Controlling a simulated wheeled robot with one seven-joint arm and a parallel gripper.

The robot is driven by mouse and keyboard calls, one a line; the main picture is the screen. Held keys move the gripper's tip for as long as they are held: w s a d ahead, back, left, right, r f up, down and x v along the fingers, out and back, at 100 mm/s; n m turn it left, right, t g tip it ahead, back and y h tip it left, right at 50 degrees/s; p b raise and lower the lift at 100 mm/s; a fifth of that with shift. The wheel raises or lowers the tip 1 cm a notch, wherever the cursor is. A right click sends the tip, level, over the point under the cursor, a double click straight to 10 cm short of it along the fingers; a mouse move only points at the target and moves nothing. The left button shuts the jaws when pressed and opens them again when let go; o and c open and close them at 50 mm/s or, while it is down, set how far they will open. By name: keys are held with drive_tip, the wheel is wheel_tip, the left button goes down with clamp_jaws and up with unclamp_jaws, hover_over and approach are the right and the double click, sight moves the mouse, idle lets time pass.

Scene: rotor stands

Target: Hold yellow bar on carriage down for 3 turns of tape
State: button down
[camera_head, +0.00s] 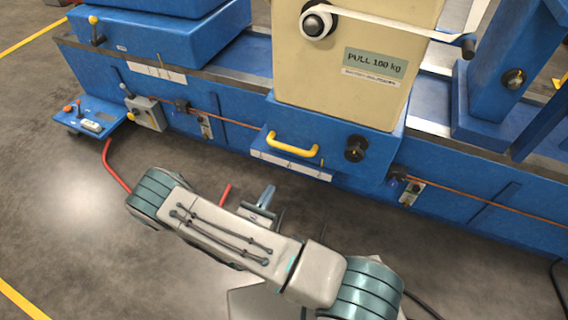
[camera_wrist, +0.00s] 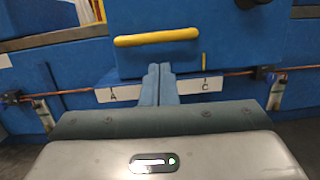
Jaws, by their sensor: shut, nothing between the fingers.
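The yellow bar (camera_head: 292,144) is a handle on the front of the blue carriage (camera_head: 337,137), under a cream housing. In the wrist view the yellow bar (camera_wrist: 156,38) runs across above my fingertips. My gripper (camera_head: 267,191) is shut and empty, in front of and below the bar. In the wrist view my gripper (camera_wrist: 159,68) shows its two fingers together, just below the bar's middle; I see no contact. A white tape roll (camera_head: 317,22) sits on the housing, with a pale strip stretching right to a dark, blue-ended piece (camera_head: 467,43).
A white scale strip under the carriage shows letters A (camera_wrist: 112,95) and C (camera_wrist: 206,86); my fingers cover its middle. A yellow mark (camera_wrist: 204,62) stands above C. A black knob (camera_head: 356,148) is right of the bar. An orange line (camera_head: 470,198) runs along the blue bed.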

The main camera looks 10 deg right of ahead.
drive_tip(key=shift+a+f+n+y, duration=0.2)
drive_tip(key=shift+f+n+y, duration=0.1)
drive_tip(key=shift+f+n, duration=0.15)
drive_tip(key=shift+d, duration=0.1)
drive_tip(key=b+x, duration=0.2)
drive_tip(key=x, duration=1.2)
drive_tip(key=shift+r, duration=0.2)
